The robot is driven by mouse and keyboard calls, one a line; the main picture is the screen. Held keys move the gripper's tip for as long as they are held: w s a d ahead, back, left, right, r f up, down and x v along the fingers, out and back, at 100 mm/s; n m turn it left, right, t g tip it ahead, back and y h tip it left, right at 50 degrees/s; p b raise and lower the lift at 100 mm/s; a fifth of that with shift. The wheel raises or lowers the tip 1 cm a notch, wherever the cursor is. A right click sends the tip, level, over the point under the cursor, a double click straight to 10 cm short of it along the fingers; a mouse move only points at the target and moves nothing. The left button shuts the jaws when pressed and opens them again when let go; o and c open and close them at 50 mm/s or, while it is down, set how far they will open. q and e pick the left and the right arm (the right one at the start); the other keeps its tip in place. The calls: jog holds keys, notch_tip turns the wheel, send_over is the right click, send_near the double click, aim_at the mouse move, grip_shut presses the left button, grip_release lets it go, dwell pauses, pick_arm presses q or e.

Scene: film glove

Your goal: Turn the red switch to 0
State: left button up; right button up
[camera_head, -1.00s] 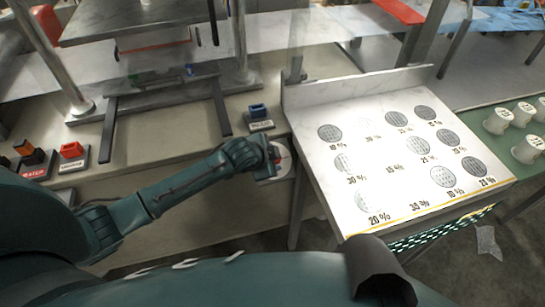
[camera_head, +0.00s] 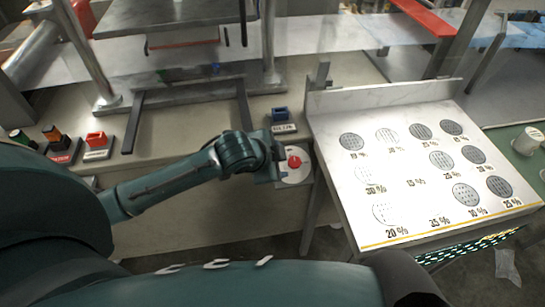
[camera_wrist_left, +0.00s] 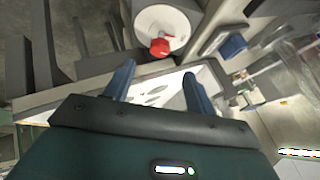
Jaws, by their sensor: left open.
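The red switch (camera_head: 295,161) is a red knob on a round pale plate (camera_head: 298,176) on the front face of the grey bench. It also shows in the left wrist view (camera_wrist_left: 160,47), beyond the fingertips. My left gripper (camera_head: 279,166) is just left of the knob in the head view. In the left wrist view the gripper (camera_wrist_left: 158,72) has its two blue fingers apart, with nothing between them. The knob appears apart from the fingers. The markings around the knob are too small to read. My right gripper is not in view.
A blue switch (camera_head: 280,114) sits on the bench top above the red switch. Red (camera_head: 96,139) and other coloured switches stand at the bench's left. A white sloped panel (camera_head: 350,195) with round perforated discs stands close on the right.

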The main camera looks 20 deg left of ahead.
pick_arm(q)
jog(key=shift+v, duration=1.75)
